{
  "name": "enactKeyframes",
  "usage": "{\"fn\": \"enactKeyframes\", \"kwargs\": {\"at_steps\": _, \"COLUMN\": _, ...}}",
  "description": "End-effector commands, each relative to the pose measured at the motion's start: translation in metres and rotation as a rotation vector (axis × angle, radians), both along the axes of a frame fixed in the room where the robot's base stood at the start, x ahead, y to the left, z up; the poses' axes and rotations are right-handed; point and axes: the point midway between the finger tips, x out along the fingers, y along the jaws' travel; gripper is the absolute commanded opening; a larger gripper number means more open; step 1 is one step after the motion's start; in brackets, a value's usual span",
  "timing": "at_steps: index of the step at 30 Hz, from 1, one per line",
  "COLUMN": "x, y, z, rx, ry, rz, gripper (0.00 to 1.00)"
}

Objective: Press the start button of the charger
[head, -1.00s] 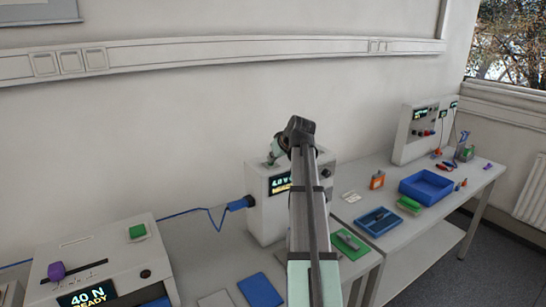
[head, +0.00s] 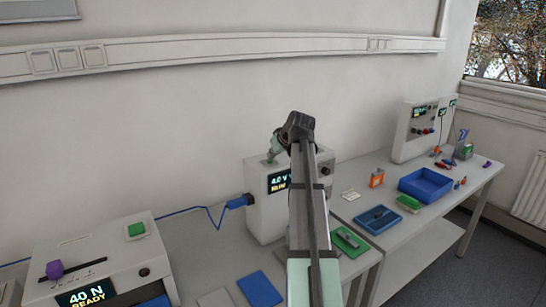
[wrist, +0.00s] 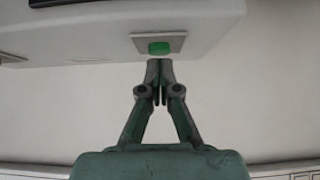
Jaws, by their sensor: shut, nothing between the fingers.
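The charger (head: 264,218) is a pale box on the bench in the middle of the head view, partly hidden behind my arm. Its front display (head: 279,182) is lit and reads 4.0 V, with a smaller yellow line below that I cannot read surely. My gripper (head: 271,158) is at the charger's top.
A blue plug (head: 238,201) with a cable enters the charger's left side. A machine reading 40 N READY (head: 100,255) stands at left. A blue tray (head: 426,198) and small parts lie on the right bench. A blue plate (head: 259,290) lies in front of the charger.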

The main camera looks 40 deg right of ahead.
Motion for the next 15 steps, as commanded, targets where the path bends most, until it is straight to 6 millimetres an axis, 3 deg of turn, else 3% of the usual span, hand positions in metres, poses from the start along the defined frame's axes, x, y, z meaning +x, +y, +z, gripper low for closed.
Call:
{"fn": "enactKeyframes", "kwargs": {"at_steps": 2, "x": 0.001, "y": 0.001, "z": 0.025, "rx": -0.004, "ry": -0.009, "rz": 0.001, "gripper": 0.00}}
{"fn": "enactKeyframes", "kwargs": {"at_steps": 15, "x": -0.054, "y": 0.009, "z": 0.076, "rx": -0.005, "ry": -0.013, "rz": 0.000, "gripper": 0.00}}
